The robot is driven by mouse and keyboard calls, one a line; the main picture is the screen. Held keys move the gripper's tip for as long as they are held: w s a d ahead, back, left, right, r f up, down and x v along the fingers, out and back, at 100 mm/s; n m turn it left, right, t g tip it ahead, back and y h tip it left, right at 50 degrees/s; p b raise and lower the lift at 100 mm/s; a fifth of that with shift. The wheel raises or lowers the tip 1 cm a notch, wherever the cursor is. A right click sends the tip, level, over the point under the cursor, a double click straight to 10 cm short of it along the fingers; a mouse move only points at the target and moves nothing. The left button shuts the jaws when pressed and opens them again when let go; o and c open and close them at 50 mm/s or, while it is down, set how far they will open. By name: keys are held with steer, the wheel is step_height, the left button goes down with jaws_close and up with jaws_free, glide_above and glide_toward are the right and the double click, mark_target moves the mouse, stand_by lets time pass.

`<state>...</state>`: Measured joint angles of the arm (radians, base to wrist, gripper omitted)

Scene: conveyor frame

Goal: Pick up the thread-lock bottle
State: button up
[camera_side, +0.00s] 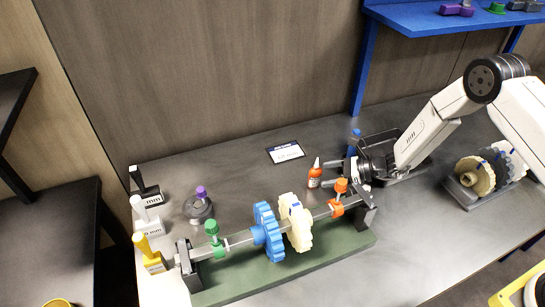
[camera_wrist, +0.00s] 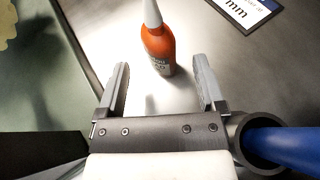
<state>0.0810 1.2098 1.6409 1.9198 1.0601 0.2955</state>
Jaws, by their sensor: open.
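The thread-lock bottle (camera_side: 315,174) is a small red-orange bottle with a pale pointed tip. It stands upright on the grey table behind the green base. In the wrist view the bottle (camera_wrist: 160,50) is just ahead of my fingertips, roughly midway between them. My gripper (camera_wrist: 160,78) is open, with one finger on each side and nothing between them. In the side view my gripper (camera_side: 328,173) comes in low from the right, with its fingers close to the bottle. I cannot tell whether a finger touches it.
A green base (camera_side: 350,243) carries a shaft with a blue gear (camera_side: 268,232), a cream gear (camera_side: 296,222), and green and orange clamps. A label card (camera_side: 285,152) lies behind the bottle. Yellow, white and black tools stand at left. A gear stand (camera_side: 490,172) is at right.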

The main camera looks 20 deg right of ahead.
mark_target(313, 176)
steer(key=shift+x, duration=2.6)
steer(key=shift+d, duration=0.1)
jaws_close()
steer(key=shift+r, duration=4.95)
steer(key=shift+r, duration=0.1)
